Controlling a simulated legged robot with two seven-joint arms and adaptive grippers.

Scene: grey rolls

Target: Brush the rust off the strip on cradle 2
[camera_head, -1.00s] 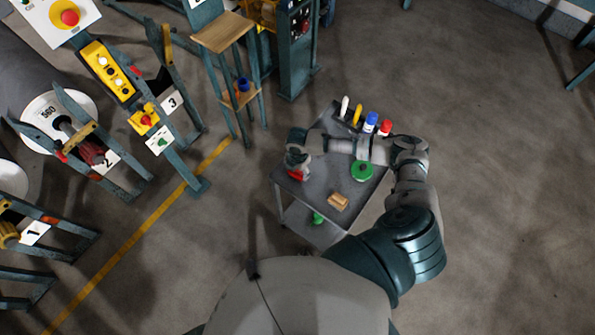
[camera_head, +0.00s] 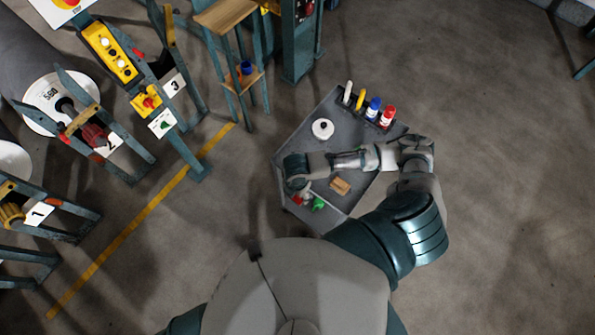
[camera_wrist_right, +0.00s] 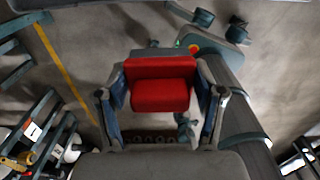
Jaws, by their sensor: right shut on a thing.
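Cradle 2 (camera_head: 122,158) stands at the left, holding a large grey roll with a white end face (camera_head: 45,97). A dark red part (camera_head: 94,135) sits at its front. I cannot make out the strip or its rust. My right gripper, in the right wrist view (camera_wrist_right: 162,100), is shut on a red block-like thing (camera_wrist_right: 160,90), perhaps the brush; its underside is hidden. In the head view this gripper (camera_head: 300,197) is over the left front part of the grey cart (camera_head: 290,160), with a bit of red showing. My left gripper is not in view.
The cart carries a white round thing (camera_head: 322,129), a wooden block (camera_head: 340,186) and several upright bottles or markers, including a blue one (camera_head: 373,108). Cradle 1 (camera_head: 60,212) and a yellow control box (camera_head: 108,52) stand left. A yellow floor line (camera_head: 130,225) crosses open floor.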

